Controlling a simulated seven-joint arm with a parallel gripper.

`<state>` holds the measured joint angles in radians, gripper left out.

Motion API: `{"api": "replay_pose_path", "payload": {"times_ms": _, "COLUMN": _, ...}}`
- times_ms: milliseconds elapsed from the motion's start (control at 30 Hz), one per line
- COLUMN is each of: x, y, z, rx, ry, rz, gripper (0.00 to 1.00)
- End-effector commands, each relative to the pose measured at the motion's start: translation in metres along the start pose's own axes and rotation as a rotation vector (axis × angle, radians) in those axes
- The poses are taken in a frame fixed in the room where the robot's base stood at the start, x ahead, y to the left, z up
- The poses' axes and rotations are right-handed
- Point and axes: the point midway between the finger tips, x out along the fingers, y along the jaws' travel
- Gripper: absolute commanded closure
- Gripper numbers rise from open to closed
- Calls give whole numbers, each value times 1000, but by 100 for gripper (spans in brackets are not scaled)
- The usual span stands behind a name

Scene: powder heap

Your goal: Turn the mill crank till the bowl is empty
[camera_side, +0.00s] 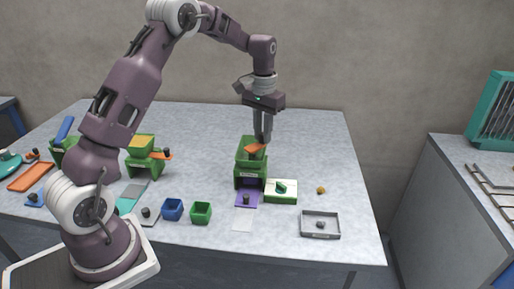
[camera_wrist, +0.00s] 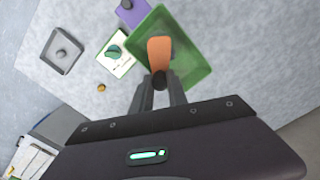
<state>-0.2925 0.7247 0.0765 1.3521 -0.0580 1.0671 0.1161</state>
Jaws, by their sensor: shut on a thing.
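The green mill (camera_side: 251,172) stands near the middle of the table, with a square green bowl (camera_wrist: 196,70) on top. The orange crank (camera_side: 255,149) lies across the bowl, and its flat arm shows in the wrist view (camera_wrist: 159,52). My gripper (camera_side: 262,140) points down over the mill. In the wrist view my gripper (camera_wrist: 160,82) is shut on the crank's dark knob. The bowl's visible inside looks plain green; the part under the crank and fingers is hidden. A purple drawer (camera_side: 247,197) with a dark knob sticks out at the mill's front.
A white-and-green box (camera_side: 281,191) stands right of the mill. A small orange lump (camera_side: 321,190) and a grey tray (camera_side: 320,236) lie farther right. Another green mill (camera_side: 142,166) stands left. The table behind is clear.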

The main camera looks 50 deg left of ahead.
Motion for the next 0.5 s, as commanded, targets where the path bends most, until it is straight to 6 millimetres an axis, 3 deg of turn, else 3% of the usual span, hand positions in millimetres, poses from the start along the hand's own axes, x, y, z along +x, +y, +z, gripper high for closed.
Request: {"api": "replay_pose_path", "payload": {"times_ms": 500, "x": -1, "y": 27, "z": 18, "rx": 1, "ry": 0, "rz": 0, "gripper": 100}}
